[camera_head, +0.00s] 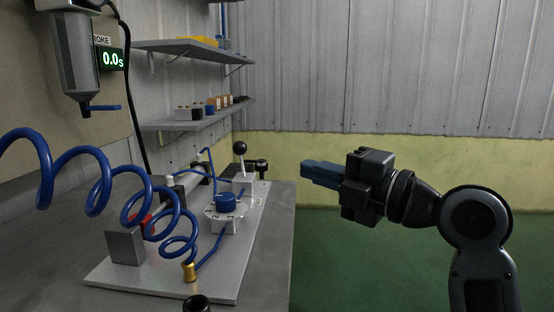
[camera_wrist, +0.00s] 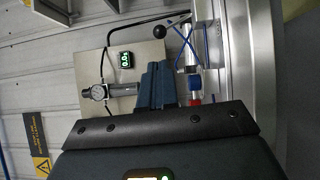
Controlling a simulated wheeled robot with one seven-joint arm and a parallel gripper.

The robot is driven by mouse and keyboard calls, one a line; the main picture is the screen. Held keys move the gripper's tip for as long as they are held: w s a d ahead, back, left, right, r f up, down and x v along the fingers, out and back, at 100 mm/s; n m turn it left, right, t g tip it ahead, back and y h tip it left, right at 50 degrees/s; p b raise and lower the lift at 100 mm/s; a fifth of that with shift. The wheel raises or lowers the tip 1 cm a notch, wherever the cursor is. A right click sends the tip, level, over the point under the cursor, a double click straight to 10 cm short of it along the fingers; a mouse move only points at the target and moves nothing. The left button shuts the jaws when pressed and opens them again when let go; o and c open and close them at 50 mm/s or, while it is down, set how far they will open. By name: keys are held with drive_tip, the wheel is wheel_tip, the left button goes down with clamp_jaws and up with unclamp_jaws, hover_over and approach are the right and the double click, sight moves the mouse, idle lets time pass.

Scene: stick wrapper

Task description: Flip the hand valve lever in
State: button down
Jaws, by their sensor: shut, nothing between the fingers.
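The hand valve lever (camera_head: 240,149) has a black ball on a thin metal stem and stands upright near the far end of the metal plate. In the wrist view the lever's black ball (camera_wrist: 172,31) shows above the fingers, with its stem running right. My gripper (camera_head: 306,171) has blue fingers, shut and empty. It is to the right of the lever, in the air beyond the bench's right edge, pointing left and apart from the lever. The shut fingers also show in the wrist view (camera_wrist: 155,68).
The metal plate (camera_head: 243,262) lies on the grey bench (camera_head: 277,239). It carries a blue knob (camera_head: 226,202) and a brass fitting (camera_head: 190,271). A coiled blue hose (camera_head: 107,190) hangs in front on the left. Shelves (camera_head: 186,122) line the wall. Free space lies around my arm.

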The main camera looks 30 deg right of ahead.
sight(245, 149)
drive_tip(key=x, duration=1.3)
drive_tip(key=shift+w+a+f, duration=0.1)
drive_tip(key=shift+w, duration=0.15)
